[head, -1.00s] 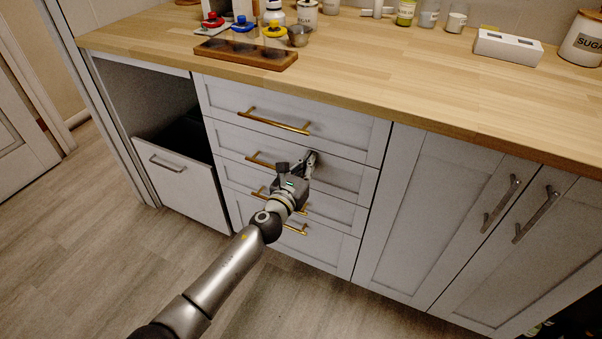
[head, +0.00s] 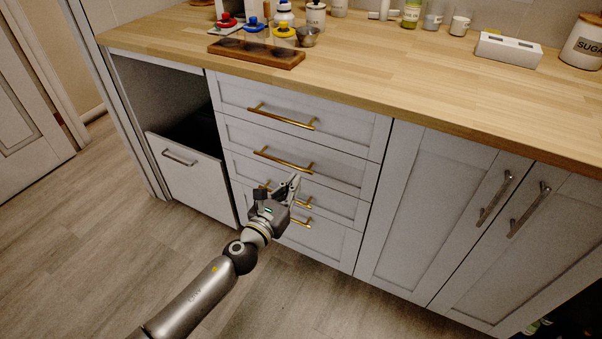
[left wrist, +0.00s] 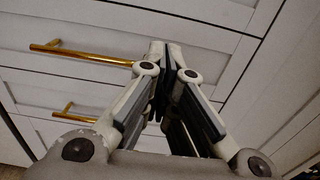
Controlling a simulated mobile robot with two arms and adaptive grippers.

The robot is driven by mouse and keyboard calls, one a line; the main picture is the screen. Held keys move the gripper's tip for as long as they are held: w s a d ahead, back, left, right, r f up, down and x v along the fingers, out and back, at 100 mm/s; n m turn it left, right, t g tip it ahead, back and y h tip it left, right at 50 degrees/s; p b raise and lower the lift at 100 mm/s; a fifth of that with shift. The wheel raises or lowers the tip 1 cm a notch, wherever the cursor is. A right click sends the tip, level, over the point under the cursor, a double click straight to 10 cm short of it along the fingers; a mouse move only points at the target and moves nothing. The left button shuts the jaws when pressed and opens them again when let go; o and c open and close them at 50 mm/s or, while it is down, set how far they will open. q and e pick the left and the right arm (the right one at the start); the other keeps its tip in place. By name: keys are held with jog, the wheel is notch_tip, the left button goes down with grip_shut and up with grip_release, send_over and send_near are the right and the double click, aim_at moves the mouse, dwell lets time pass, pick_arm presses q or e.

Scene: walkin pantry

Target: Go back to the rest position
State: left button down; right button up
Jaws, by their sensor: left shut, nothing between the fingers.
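My left gripper (head: 291,183) is in front of the drawer stack, near the third drawer's brass handle (head: 303,201), and it hides part of the lower handles. In the left wrist view the left gripper (left wrist: 162,48) has its fingertips together with nothing between them. A brass drawer handle (left wrist: 85,55) shows to the left of the fingers there, apart from them. The drawers (head: 340,168) look closed. My right gripper is in neither view.
The wooden counter (head: 400,75) above holds a dark wooden board (head: 256,53), a white holder (head: 508,50) and a sugar canister (head: 582,45). At left a grey bin front (head: 190,180) stands slightly out. Open floor (head: 75,255) lies at lower left.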

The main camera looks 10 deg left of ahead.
pick_arm(q)
jog(key=s+a+f+n+g+y, duration=0.4)
jog(key=s+f+n, duration=0.3)
jog(key=f+n, duration=0.4)
jog(key=s+a+f+n+g+y, duration=0.3)
jog(key=s+a+f+n, duration=0.5)
jog(key=n, duration=0.5)
jog(key=s+d+f+n+g+h, duration=0.15)
jog(key=s+f+n+g, duration=0.25)
jog(key=s+f+n, duration=0.5)
jog(key=s+d+f+n+g, duration=0.2)
jog(key=s+f+n+g, duration=0.25)
jog(key=s, duration=0.75)
jog(key=s+a+f+p, duration=0.2)
jog(key=s+a+p, duration=0.1)
jog(key=s+p, duration=1.4)
jog(key=shift+s+a+g, duration=0.15)
jog(key=shift+s+g, duration=0.05)
jog(key=shift+g, duration=0.15)
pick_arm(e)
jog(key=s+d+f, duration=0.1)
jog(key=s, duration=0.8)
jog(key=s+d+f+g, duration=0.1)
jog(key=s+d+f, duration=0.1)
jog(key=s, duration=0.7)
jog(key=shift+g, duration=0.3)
